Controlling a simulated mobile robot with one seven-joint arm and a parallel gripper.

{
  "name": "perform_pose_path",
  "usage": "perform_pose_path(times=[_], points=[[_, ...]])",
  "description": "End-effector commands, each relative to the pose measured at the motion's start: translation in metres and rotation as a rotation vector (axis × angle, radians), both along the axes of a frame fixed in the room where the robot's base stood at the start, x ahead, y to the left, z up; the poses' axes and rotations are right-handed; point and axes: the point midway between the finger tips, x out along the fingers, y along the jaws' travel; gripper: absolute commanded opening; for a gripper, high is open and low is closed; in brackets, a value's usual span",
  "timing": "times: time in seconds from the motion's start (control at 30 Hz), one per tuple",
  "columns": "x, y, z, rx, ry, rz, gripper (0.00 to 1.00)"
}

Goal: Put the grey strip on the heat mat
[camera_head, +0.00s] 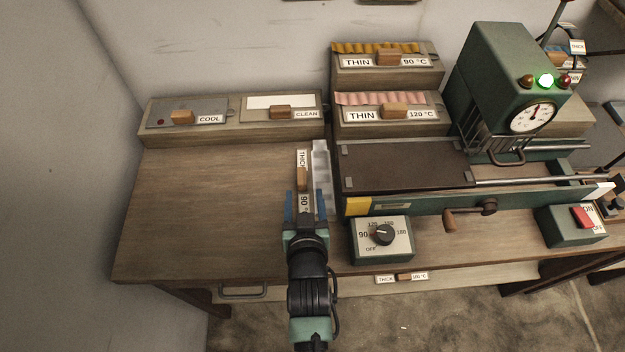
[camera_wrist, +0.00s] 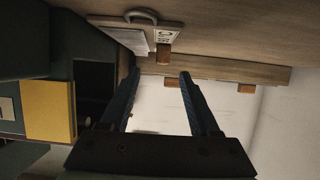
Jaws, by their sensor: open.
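The grey strip (camera_head: 321,172) is a pale, folded length on a narrow wooden holder with a brown block handle (camera_head: 301,178) and a label reading THICK and 90. The strip also shows as a pale patch in the wrist view (camera_wrist: 128,38), where the handle (camera_wrist: 163,52) is just beyond my fingertips. The heat mat appears to be the long dark brown plate (camera_head: 400,165) to the right of the holder; its top is bare. My gripper (camera_head: 305,200) is open, its blue fingers over the near end of the holder, with nothing between them (camera_wrist: 158,72).
The green machine (camera_head: 505,80) with gauge and green lamp stands at the mat's right. A heat dial (camera_head: 383,236) and a crank (camera_head: 465,215) sit in front. COOL (camera_head: 190,110) and CLEAN (camera_head: 285,105) holders are behind. The table's left (camera_head: 210,200) is clear.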

Motion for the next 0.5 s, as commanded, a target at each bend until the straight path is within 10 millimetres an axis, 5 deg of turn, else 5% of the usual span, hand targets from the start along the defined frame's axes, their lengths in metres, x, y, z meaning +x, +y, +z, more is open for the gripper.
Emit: perform_pose_path(times=[0.5], points=[[0.047, 0.004, -0.019, 0.000, 0.000, 0.000, 0.62]])
